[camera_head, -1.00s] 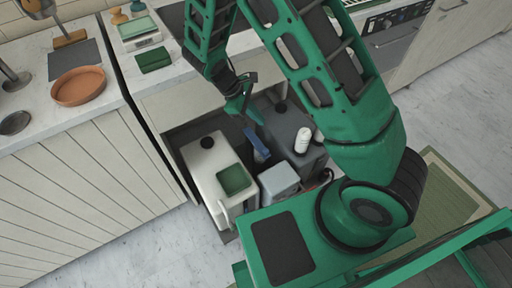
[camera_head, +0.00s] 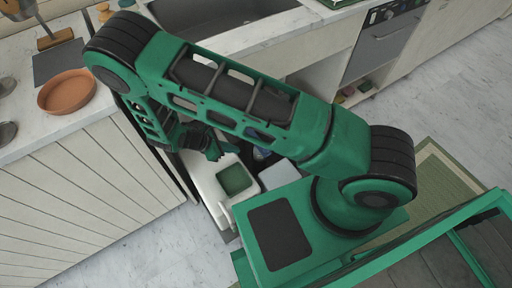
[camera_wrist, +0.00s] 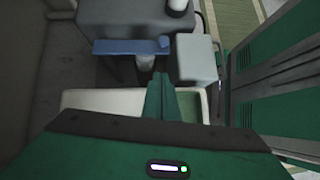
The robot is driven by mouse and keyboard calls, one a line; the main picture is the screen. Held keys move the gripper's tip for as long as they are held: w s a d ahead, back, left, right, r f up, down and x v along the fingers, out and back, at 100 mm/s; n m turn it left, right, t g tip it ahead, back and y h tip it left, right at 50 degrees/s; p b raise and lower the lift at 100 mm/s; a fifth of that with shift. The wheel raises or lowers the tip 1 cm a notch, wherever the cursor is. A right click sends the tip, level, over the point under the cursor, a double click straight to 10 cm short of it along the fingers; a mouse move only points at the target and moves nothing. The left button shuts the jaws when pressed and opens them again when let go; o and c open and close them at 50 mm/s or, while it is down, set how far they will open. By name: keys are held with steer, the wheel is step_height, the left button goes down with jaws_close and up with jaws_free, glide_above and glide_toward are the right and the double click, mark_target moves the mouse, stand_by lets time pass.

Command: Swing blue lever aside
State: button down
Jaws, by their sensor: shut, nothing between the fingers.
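The blue lever (camera_wrist: 130,46) is a flat bar lying crosswise on a pale upright post in the wrist view. Its right end reaches close to the small grey box (camera_wrist: 197,58). In the head view my arm hides most of the lever; only a small blue patch (camera_head: 262,153) shows below the arm. My gripper (camera_wrist: 161,80) is shut and empty, just on the near side of the lever and apart from it in the picture. In the head view my gripper (camera_head: 215,155) hangs over the far end of the white container.
The white container (camera_head: 212,187) has a green pad (camera_head: 235,179) on top. A dark grey container (camera_wrist: 125,15) with a white bottle (camera_wrist: 178,7) stands beyond the lever. Cabinet walls enclose the bay. A counter with a terracotta dish (camera_head: 67,91) is at left.

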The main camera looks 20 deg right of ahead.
steer(key=shift+d+r+x, duration=0.3)
steer(key=shift+d+x, duration=0.05)
steer(key=shift+x, duration=1.85)
steer(key=shift+d+r+x, duration=0.25)
steer(key=shift+d+x, duration=0.05)
steer(key=shift+x, duration=1.9)
steer(key=shift+d+r+x, duration=0.3)
steer(key=shift+d+x, duration=0.05)
steer(key=shift+x, duration=1.85)
steer(key=shift+r, duration=0.1)
